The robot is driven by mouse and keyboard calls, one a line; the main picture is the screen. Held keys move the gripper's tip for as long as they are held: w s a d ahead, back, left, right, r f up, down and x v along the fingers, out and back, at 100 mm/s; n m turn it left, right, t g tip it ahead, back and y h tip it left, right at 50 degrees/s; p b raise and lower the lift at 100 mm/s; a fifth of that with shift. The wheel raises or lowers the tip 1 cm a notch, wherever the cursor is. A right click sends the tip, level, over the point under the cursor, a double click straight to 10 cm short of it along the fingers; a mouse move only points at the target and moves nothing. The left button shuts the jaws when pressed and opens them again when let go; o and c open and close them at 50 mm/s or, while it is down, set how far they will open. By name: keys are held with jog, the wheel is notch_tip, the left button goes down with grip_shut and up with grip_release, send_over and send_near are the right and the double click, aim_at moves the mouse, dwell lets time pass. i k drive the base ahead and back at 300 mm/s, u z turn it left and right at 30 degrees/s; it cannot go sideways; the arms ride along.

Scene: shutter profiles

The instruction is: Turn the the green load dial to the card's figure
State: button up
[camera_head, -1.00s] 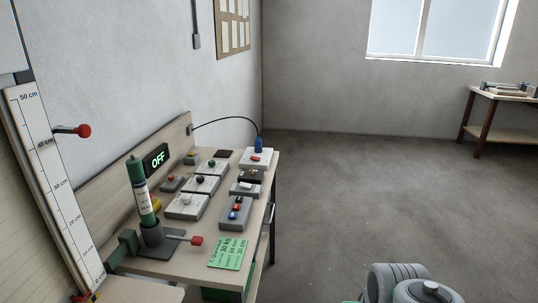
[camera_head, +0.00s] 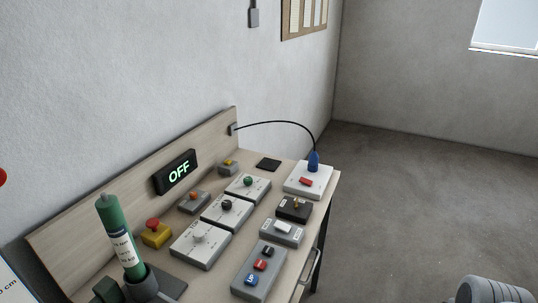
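The green load dial (camera_head: 248,182) is a small round green knob on a white plate (camera_head: 262,188) with tiny markings. It sits in the middle row of the bench, behind the black dial (camera_head: 227,204) and the pale dial (camera_head: 198,238). Its pointer setting is too small to read. The green card is outside the current view; its figures are blurred in the earlier frame. My gripper is not in view; only grey rounded links of my arm (camera_head: 492,290) show at the bottom right, apart from the bench.
The display (camera_head: 179,172) reads OFF. Around the dials stand a yellow box with a red button (camera_head: 155,232), a blue-red-black button box (camera_head: 259,270), several switch boxes and a blue plug (camera_head: 313,161) with a black cable. A green cylinder (camera_head: 120,240) stands front left. Floor to the right is clear.

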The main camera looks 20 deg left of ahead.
aim_at(248, 180)
jog(key=i, duration=1.8)
jog(key=u, duration=2.4)
